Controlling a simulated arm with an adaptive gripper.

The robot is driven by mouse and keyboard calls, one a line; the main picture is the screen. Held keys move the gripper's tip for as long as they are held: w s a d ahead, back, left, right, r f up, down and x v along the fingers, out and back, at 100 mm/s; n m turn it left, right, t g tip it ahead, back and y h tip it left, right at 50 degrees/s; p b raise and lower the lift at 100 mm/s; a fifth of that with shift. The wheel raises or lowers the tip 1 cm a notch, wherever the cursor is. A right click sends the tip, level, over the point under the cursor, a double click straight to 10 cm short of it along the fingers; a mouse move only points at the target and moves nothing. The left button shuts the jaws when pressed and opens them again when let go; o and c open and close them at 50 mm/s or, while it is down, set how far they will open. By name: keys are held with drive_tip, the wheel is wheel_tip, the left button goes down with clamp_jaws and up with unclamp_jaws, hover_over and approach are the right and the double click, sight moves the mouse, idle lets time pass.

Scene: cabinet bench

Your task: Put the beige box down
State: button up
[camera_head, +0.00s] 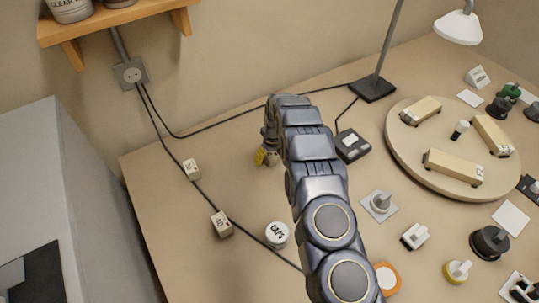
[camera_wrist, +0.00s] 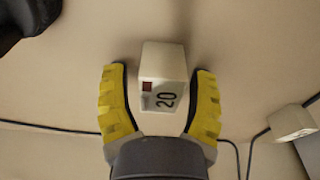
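A beige box (camera_wrist: 162,75) marked "20", with a small dark red square, sits between the two yellow fingers of my gripper (camera_wrist: 160,72) in the wrist view. A gap shows between the left finger and the box, and a narrower one on the right. The fingers are apart and do not appear to press on it. In the head view my gripper (camera_head: 265,157) is low over the bench, left of my arm, and a beige part of the box (camera_head: 273,160) shows beside it. My arm hides much of this spot, so the box's contact with the bench is hard to see.
Two other beige boxes (camera_head: 191,169) (camera_head: 222,223) stand by the black cable on the left. A white "CAPS" jar (camera_head: 277,234) is in front. A dark meter (camera_head: 351,146), a lamp base (camera_head: 372,88) and a round board (camera_head: 400,150) stand right of my arm.

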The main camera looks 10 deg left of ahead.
sight(273, 156)
drive_tip(key=shift+r, duration=0.1)
drive_tip(key=r, duration=0.7)
drive_tip(key=s+d+r, duration=0.1)
drive_tip(key=r, duration=0.3)
drive_tip(key=shift+d, duration=0.1)
drive_tip(key=s+d+r+m+g, duration=0.1)
drive_tip(key=s+d+r+m, duration=0.3)
drive_tip(key=s+d+r, duration=1.1)
drive_tip(key=s+d+r+m, duration=0.1)
drive_tip(key=s+d, duration=0.1)
drive_tip(key=s, duration=0.6)
drive_tip(key=s+d+r+m+g, duration=0.1)
drive_tip(key=s+d+m, duration=0.1)
drive_tip(key=s, duration=0.6)
drive_tip(key=s+d+r+m+h, duration=0.1)
drive_tip(key=s+d+r+m, duration=0.1)
drive_tip(key=s, duration=0.6)
drive_tip(key=shift+s+d+g, duration=0.3)
drive_tip(key=shift+g, duration=0.1)
